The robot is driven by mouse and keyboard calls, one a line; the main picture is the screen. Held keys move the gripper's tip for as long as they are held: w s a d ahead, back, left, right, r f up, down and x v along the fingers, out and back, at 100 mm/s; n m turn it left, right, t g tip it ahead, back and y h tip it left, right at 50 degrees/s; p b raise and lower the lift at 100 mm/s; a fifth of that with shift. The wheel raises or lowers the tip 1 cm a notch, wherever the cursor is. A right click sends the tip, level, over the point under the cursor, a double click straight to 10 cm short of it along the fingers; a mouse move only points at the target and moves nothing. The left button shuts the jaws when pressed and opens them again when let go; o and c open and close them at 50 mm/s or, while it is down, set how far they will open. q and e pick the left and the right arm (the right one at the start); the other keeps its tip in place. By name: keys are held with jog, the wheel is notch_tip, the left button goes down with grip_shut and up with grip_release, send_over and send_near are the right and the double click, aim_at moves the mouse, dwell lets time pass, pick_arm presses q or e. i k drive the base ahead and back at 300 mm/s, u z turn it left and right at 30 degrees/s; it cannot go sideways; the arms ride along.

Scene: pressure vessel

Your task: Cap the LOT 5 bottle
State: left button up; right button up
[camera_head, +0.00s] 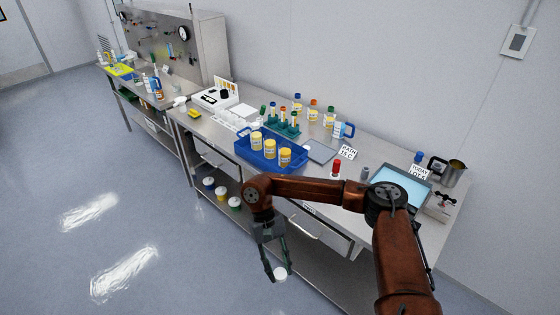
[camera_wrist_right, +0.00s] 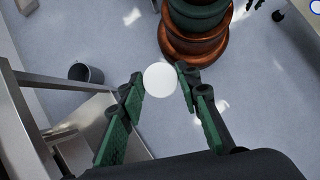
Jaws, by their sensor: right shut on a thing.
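My right gripper (camera_head: 276,276) hangs in front of the bench, over the floor. It is shut on a round white cap (camera_head: 280,273), held between the fingertips. The cap also shows in the right wrist view (camera_wrist_right: 160,78) with a green-padded finger on either side. A blue tray (camera_head: 262,164) on the bench holds three bottles with yellow labels: one at the back left (camera_head: 256,139), one in the middle (camera_head: 270,149) and one at the right (camera_head: 285,156). Their lot numbers are too small to read, so I cannot tell which is LOT 5. My left gripper is not in view.
Behind the tray stand a teal rack (camera_head: 283,128) of tubes and several capped bottles. Several jars sit on the lower shelf. My right arm passes before the bench front.

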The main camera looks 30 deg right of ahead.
aim_at(270, 139)
jog(key=z, duration=0.8)
